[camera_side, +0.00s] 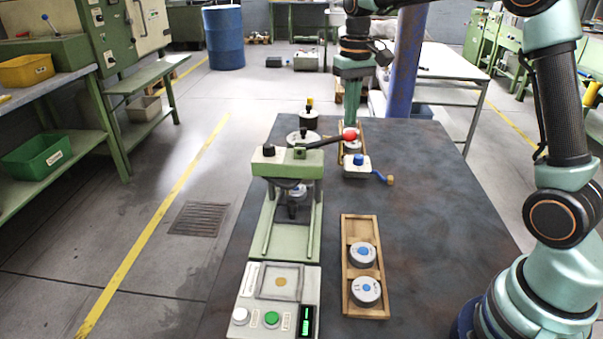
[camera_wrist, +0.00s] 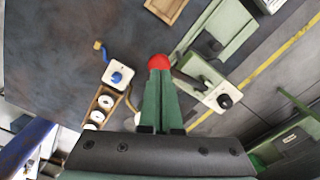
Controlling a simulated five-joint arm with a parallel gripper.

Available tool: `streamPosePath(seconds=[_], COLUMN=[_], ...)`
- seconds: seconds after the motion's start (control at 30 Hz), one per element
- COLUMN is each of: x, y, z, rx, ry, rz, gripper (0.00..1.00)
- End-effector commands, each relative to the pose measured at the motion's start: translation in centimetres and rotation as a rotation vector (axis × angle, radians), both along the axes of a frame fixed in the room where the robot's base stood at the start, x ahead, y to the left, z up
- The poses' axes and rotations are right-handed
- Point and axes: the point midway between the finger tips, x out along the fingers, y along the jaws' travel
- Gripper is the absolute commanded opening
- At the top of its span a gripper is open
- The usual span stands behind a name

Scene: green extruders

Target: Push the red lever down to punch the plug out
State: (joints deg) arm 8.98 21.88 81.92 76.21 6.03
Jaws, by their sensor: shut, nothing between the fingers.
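The green press (camera_side: 287,168) stands on the dark table, with a dark lever reaching out to the right and slightly up. The lever ends in a red ball (camera_side: 350,135), which also shows in the wrist view (camera_wrist: 159,62). My gripper (camera_side: 351,122) is shut and empty, pointing down with its tips close above or beside the red ball. In the wrist view my fingertips (camera_wrist: 160,74) line up with the ball; I cannot tell whether they touch it. A grey round part (camera_side: 297,196) sits under the press head. I cannot make out the plug.
A small white box with a blue knob (camera_side: 358,166) and crank stands right of the press. A wooden tray (camera_side: 347,240) holds two grey discs with blue centres. Another tray lies behind the box. A button panel (camera_side: 252,312) is in front. The table's right side is clear.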

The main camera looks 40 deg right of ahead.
Motion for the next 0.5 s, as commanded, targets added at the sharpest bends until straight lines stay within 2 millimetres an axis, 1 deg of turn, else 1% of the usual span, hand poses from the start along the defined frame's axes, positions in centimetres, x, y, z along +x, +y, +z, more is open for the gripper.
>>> streamPosePath(seconds=[0.33,0.5], x=[0.0,0.0], y=[0.0,0.0], z=[-0.1,-1.4], rx=[0.000,0.001], ry=[0.000,0.002], rz=[0.000,0.000], gripper=[0.00,0.00])
